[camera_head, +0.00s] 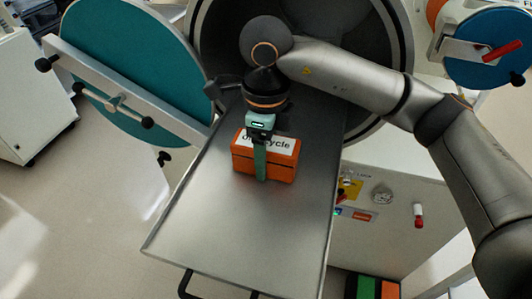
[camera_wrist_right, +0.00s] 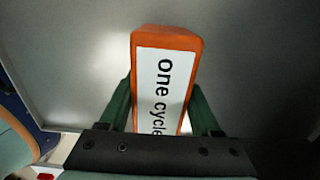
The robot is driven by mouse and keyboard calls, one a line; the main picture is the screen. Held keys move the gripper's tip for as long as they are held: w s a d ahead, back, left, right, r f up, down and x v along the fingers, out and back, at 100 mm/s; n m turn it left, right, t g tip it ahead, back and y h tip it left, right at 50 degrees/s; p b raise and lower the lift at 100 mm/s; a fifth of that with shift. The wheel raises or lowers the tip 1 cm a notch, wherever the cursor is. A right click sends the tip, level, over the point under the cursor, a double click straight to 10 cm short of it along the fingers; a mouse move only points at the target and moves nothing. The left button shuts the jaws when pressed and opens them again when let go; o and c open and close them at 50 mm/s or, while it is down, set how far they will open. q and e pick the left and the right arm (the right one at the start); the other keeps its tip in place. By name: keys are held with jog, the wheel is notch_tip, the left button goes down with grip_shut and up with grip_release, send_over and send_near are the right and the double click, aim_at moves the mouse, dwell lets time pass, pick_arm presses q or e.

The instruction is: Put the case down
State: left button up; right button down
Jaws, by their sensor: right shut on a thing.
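The case is an orange box (camera_head: 245,163) with a white label on top reading "One cycle". In the head view it is over the metal tray (camera_head: 215,235) in front of the round open port; whether it touches the tray I cannot tell. My right gripper (camera_head: 260,165) comes down over it from above, with a green finger against the near face. In the right wrist view the case (camera_wrist_right: 167,40) sits between the two green fingers of the gripper (camera_wrist_right: 160,115), which is shut on it. My left gripper is not in view.
A round teal door (camera_head: 140,65) stands open at the left. A blue round door (camera_head: 490,45) with a red handle is at the upper right. The near part of the tray is bare.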

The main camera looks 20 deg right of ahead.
jog(key=shift+c, duration=0.5)
grip_release()
jog(key=shift+f, duration=0.1)
notch_tip(320, 180, up, 12)
jog(key=shift+r+p, duration=0.15)
jog(key=shift+p, duration=0.45)
